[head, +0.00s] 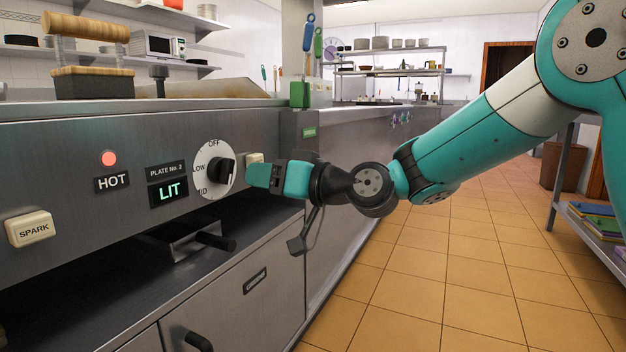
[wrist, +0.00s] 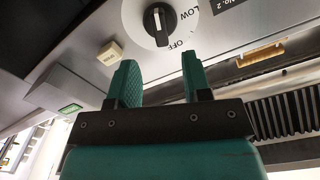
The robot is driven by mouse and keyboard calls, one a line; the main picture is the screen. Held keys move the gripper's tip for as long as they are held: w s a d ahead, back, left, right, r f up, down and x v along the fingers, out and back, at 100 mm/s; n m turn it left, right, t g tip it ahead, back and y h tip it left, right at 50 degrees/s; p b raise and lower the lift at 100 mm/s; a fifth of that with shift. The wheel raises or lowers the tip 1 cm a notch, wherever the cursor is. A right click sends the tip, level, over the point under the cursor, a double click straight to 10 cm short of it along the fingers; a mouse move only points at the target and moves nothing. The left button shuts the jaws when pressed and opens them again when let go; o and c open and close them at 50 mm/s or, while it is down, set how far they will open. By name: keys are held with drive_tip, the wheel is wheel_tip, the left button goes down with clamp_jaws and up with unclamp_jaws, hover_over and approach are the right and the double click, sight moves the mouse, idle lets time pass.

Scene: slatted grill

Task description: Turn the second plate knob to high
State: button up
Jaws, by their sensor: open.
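The second plate knob is a black grip (head: 223,172) on a white round dial (head: 206,160) marked OFF, LOW and MID, on the steel front panel. The label "PLATE No. 2" (head: 167,169) is left of it, above a sign lit "LIT" (head: 168,193). My gripper (head: 262,176) is just right of the dial, pointing at the panel. In the wrist view the two teal fingers of my gripper (wrist: 160,80) are apart with nothing between them. The knob (wrist: 159,22) lies beyond the fingertips, clear of them. The HIGH mark is not visible.
A cream button (head: 254,158) is close behind my gripper; it also shows in the wrist view (wrist: 109,53). A SPARK button (head: 30,229) and a red lamp (head: 109,158) over "HOT" are left. A dark handle (head: 215,241) juts out below the dial.

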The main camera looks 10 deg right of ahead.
drive_tip(key=v, duration=0.9)
drive_tip(key=shift+s+d, duration=0.25)
drive_tip(key=shift+s, duration=0.05)
drive_tip(key=s+a+f+n+g+h+p, duration=0.1)
drive_tip(key=s+a+f+g+h+p, duration=0.1)
drive_tip(key=s+g, duration=0.35)
drive_tip(key=s+a+f+n+g+h+p, duration=0.1)
drive_tip(key=s+f+g+h, duration=0.15)
drive_tip(key=s, duration=0.55)
drive_tip(key=s+d+f+m+g+h+p, duration=0.1)
drive_tip(key=s+d+f+h, duration=0.15)
drive_tip(key=s, duration=0.25)
drive_tip(key=s+d+f+g+h+p, duration=0.1)
drive_tip(key=s+d+g+h, duration=0.15)
drive_tip(key=s, duration=0.35)
wheel_tip(320, 180, up, 38)
drive_tip(key=d+p, duration=0.1)
drive_tip(key=p, duration=3.7)
drive_tip(key=shift+s, duration=0.25)
